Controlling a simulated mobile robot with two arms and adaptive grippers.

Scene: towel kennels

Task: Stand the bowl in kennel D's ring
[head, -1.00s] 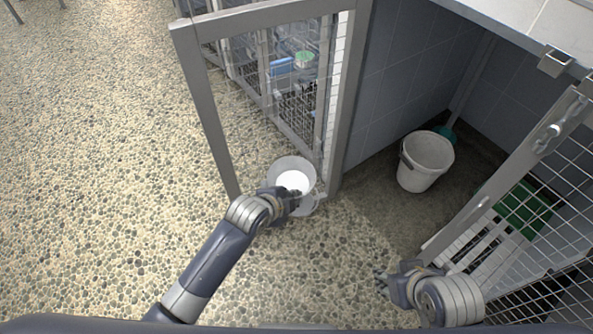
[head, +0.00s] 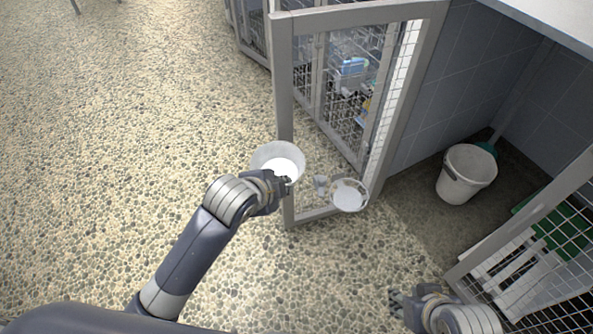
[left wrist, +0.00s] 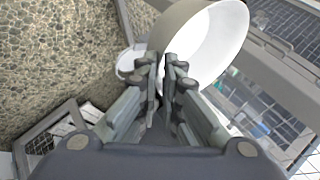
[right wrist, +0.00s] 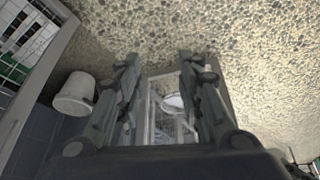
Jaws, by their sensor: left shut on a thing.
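The white bowl (head: 279,158) is in my left gripper (head: 281,184), which is shut on its near rim in front of the open door's left post. In the left wrist view the bowl (left wrist: 212,45) tilts beyond the fingertips (left wrist: 166,72). A pale round ring holder (head: 348,195) sits low on the mesh door, right of the bowl and apart from it. Its inside looks whitish; I cannot tell whether something is in it. No kennel letter is readable. My right gripper (head: 396,300) is open and empty near the kennel opening; its fingers (right wrist: 162,62) stand apart.
The open mesh door's grey frame (head: 283,110) stands beside the bowl. A white bucket (head: 467,174) stands inside the kennel. Another mesh door (head: 530,235) is at right, with a green and white thing behind it. The pebbled floor at left is clear.

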